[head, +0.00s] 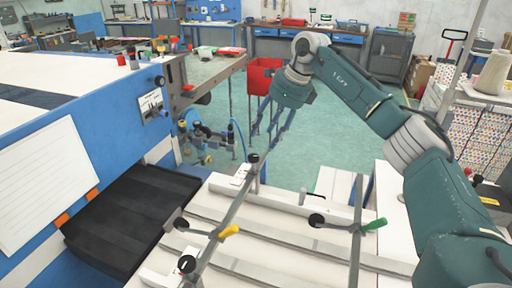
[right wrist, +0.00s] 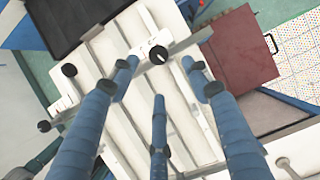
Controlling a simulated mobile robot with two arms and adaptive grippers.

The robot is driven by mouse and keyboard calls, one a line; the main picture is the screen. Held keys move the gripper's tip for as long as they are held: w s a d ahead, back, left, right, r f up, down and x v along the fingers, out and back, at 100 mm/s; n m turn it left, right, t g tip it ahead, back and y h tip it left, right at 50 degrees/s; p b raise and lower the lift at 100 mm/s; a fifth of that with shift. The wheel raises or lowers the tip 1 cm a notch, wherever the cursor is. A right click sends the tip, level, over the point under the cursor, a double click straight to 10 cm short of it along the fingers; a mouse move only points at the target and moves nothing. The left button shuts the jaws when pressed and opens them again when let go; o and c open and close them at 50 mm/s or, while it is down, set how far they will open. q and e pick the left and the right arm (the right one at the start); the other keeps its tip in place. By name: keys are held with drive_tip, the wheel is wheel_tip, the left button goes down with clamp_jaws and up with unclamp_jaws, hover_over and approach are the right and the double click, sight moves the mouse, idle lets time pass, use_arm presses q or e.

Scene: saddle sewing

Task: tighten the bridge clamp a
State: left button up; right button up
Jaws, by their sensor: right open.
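A grey bridge clamp bar (head: 222,212) lies across the white slatted bed (head: 290,236), with a black knob (head: 253,158) at its far end and another black knob (head: 187,264) at its near end. I cannot tell which is clamp a. My right gripper (head: 270,130) hangs above the far knob, blue fingers spread and empty. In the right wrist view a black knob (right wrist: 158,54) shows between the fingertips, apparently untouched. My left gripper is not in view.
A blue machine (head: 110,130) with a dark black tray (head: 130,215) stands to the left. Blue fittings with hoses (head: 205,135) sit near the far knob. A red bin (head: 262,76) stands behind my gripper.

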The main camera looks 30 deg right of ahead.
drive_tip(key=p, duration=0.2)
hover_over(254, 156)
drive_tip(key=s+d, duration=0.1)
drive_tip(key=s, duration=0.1)
wheel_tip(254, 156, down, 4)
drive_tip(key=x, duration=0.5)
drive_tip(key=shift+d+p, duration=0.3)
drive_tip(key=shift+p, duration=0.05)
drive_tip(key=shift+f, duration=0.1)
drive_tip(key=c, duration=0.4)
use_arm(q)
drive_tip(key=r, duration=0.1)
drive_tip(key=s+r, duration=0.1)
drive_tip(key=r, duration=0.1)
use_arm(e)
drive_tip(key=c, duration=0.7)
